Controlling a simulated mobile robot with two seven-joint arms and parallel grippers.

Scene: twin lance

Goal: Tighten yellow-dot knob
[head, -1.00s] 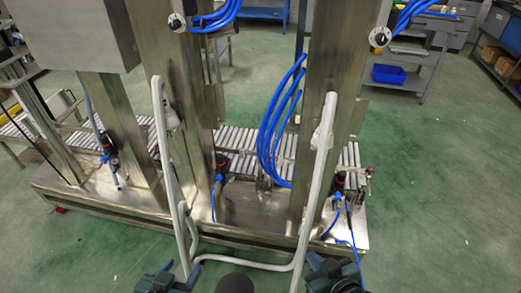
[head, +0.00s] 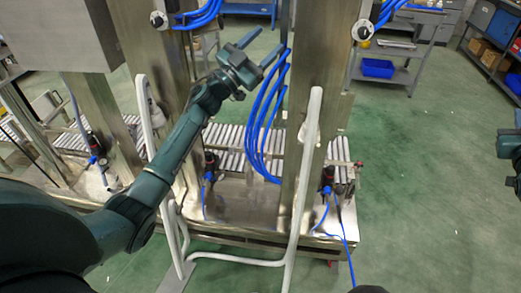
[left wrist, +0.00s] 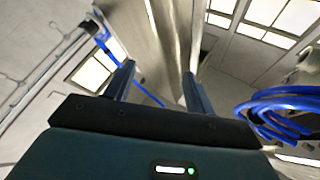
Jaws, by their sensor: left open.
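No yellow dot can be made out on either, so I cannot tell which is the yellow-dot knob. My left gripper (head: 264,45) is open and empty, its fingers apart, between the two knobs and touching neither. In the left wrist view its two fingers (left wrist: 158,68) stand apart with nothing between them. Part of my right arm shows at the right edge; its fingers are not visible.
A steel post (head: 312,130) and hanging blue hoses (head: 268,120) stand close to my left gripper. Bent pale tubes (head: 302,190) rise in front of the frame. A roller conveyor (head: 228,138) runs behind. Green floor (head: 430,200) is open at right.

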